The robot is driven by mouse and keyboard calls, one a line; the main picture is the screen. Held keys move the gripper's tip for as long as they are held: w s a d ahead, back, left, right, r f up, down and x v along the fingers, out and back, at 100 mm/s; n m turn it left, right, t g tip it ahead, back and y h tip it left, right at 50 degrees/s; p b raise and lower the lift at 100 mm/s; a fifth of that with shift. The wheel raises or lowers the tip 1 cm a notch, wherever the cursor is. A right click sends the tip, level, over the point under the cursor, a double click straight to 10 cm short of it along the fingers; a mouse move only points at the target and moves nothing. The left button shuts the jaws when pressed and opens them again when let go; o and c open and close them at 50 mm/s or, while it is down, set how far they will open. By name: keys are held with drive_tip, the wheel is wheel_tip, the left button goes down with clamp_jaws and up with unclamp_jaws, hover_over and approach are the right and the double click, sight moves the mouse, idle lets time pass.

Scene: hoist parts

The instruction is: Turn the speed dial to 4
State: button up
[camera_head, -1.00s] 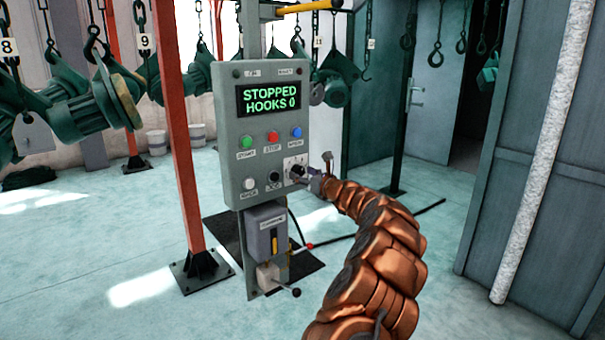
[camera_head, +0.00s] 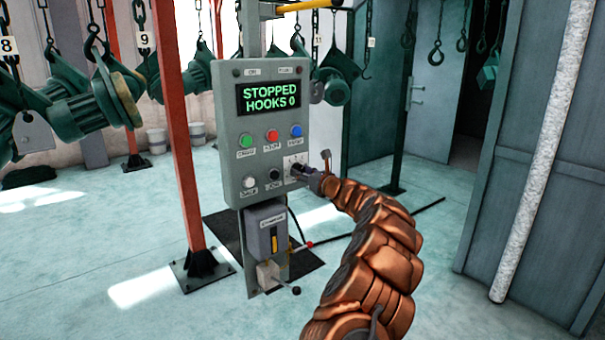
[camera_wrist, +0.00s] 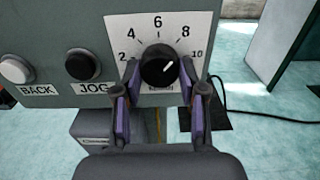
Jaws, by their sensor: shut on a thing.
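The speed dial is a round black knob (camera_wrist: 158,66) on a white scale plate (camera_wrist: 120,22) marked 2, 4, 6, 8 and 10. Its white pointer line slants up and right, toward the stretch between 8 and 10, nearer 8. My gripper (camera_wrist: 160,80) has one finger on each side of the knob and is shut on it. The panel's display (camera_head: 268,97) reads "STOPPED HOOKS 0".
The JOG button (camera_wrist: 80,64) and the BACK button (camera_wrist: 16,68) sit left of the dial. Green, red and blue buttons (camera_head: 271,135) are above. A grey box (camera_head: 266,230) is mounted below the panel. A red post (camera_head: 178,140) stands left. Floor is open to the right.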

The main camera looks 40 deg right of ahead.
drive_tip(key=shift+f+n+b, duration=0.1)
drive_tip(key=shift+n+b, duration=0.3)
drive_tip(key=shift+b, duration=0.2)
drive_tip(key=shift+c, duration=0.3)
drive_tip(key=shift+d+n+b, duration=0.1)
drive_tip(key=shift+n+b, duration=7.4)
drive_tip(key=shift+b, duration=0.05)
drive_tip(key=o, duration=1.1)
drive_tip(key=shift+o, duration=0.2)
drive_tip(key=shift+s+r, duration=0.15)
drive_tip(key=shift+r, duration=0.05)
